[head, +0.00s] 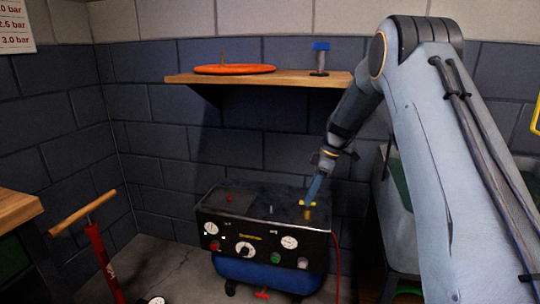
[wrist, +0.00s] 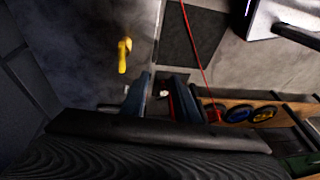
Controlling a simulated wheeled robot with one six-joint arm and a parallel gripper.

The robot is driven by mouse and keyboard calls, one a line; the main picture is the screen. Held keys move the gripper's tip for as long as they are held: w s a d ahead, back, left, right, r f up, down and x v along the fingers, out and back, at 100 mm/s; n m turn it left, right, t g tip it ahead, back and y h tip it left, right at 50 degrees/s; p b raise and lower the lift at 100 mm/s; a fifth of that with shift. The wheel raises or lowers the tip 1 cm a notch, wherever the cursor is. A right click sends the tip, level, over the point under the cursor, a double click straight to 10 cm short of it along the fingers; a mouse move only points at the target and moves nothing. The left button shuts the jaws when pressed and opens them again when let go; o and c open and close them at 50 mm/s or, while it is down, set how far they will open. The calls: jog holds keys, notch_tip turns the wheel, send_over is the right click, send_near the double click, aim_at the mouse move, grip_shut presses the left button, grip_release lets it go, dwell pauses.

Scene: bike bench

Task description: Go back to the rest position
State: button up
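My gripper (head: 314,190) points down over the right part of the compressor's black top (head: 245,197) in the head view. In the wrist view its two dark blue fingers (wrist: 161,92) stand apart with a gap between them, so it is open. I see nothing held between them. A small yellow fitting (wrist: 124,55) shows beyond the left finger, apart from it. A yellow piece (head: 308,203) also shows by the fingertips in the head view; whether they touch it I cannot tell there.
A wooden shelf (head: 290,79) holds an orange disc (head: 234,69) and a blue-topped tool (head: 320,58) above the compressor. A red floor pump (head: 103,262) stands left, beside a wooden bench (head: 17,207). A red hose (head: 337,262) hangs at the compressor's right.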

jog(key=s+a+r+m+h, duration=0.1)
jog(key=s+a+r+m, duration=0.3)
jog(key=s, duration=0.6)
jog(key=s+a+r+m+h, duration=0.1)
jog(key=s+a+r+m, duration=0.1)
jog(key=s+a+r, duration=0.65)
jog(key=s+d+f+m+h+p, duration=0.1)
jog(key=s+d+m, duration=0.15)
jog(key=s, duration=0.95)
jog(key=s+d+f+m, duration=0.1)
jog(key=s+m, duration=0.2)
jog(key=s, duration=0.8)
jog(key=d+r+m+h+p, duration=0.1)
jog(key=d+r+m+p, duration=0.2)
jog(key=d+r+p, duration=0.5)
jog(key=s+d+p, duration=0.1)
jog(key=p, duration=0.7)
